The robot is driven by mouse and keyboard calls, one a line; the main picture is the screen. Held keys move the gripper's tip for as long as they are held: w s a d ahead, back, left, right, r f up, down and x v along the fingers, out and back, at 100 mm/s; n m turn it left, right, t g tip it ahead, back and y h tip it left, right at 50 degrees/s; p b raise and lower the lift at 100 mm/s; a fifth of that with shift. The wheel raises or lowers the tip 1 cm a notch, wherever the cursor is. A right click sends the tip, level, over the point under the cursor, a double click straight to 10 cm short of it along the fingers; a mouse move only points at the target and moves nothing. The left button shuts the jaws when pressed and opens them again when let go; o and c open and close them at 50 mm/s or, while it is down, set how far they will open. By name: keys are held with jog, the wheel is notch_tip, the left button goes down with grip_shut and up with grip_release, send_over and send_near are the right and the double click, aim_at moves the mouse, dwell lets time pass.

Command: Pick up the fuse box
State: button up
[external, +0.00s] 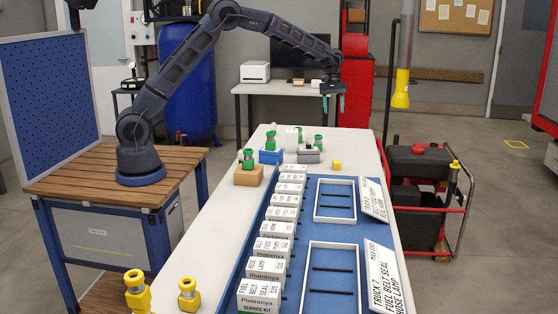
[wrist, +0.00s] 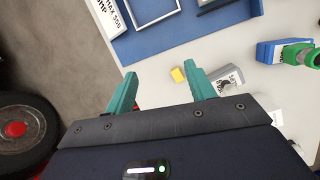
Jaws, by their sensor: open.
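A small yellow block (external: 336,164), which looks like the fuse box though no label can be read, lies on the white tabletop right of the grey box. It also shows in the wrist view (wrist: 178,75), between the fingertip lines and closer to the right finger. My gripper (external: 333,104) is open and empty, high above the far end of the table, with its teal fingers pointing down. In the wrist view my gripper (wrist: 162,76) has its fingers wide apart, touching nothing.
A grey box (external: 308,155) and a blue box (external: 270,157) with green-topped fittings stand left of the block. A blue kitting board (external: 330,232) with white trays and a row of labelled cartons (external: 268,267) fills the near table. A red-framed machine (external: 418,165) stands right.

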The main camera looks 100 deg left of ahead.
aim_at(337, 161)
jog(key=w+a+f+n, duration=0.1)
jog(key=a+f, duration=0.2)
jog(key=f, duration=0.5)
jog(key=w+a+f+n, duration=0.1)
jog(key=a+f, duration=0.3)
jog(key=f, duration=0.4)
jog(key=w+a+f+n+h, duration=0.1)
jog(key=a+f, duration=0.3)
jog(key=f, duration=0.4)
jog(key=shift+n, duration=0.5)
jog(key=shift+s+d+x, duration=0.1)
jog(key=shift+s+x, duration=0.05)
jog(key=shift+x, duration=0.75)
jog(key=shift+s+d+x, duration=0.1)
jog(key=shift+s+x, duration=0.05)
jog(key=shift+x, duration=0.7)
jog(key=shift+s+d+x, duration=0.1)
jog(key=shift+s+x, duration=0.05)
jog(key=shift+x, duration=0.75)
jog(key=c, duration=1.1)
jog(key=shift+o, duration=0.2)
jog(key=shift+r, duration=0.15)
